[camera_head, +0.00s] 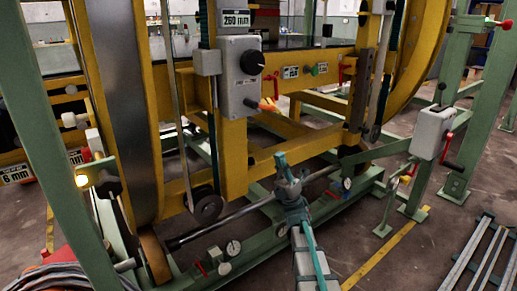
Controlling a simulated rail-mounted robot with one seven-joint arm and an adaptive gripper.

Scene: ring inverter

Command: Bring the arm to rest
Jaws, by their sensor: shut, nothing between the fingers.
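My arm comes in from the bottom centre of the head view, with pale grey links and a teal strip. My gripper (281,160) is at its far end, small in the picture, with the fingers together and nothing seen between them. It appears in front of the lower yellow beam of the ring machine (232,160). I cannot tell from this one view whether it touches anything.
A grey control box (239,75) with a black knob is on the yellow frame. Another grey box (432,132) with a crank is at right. A green base rail (235,260) runs below. Metal bars (487,255) lie at lower right. Open floor (430,235) lies between.

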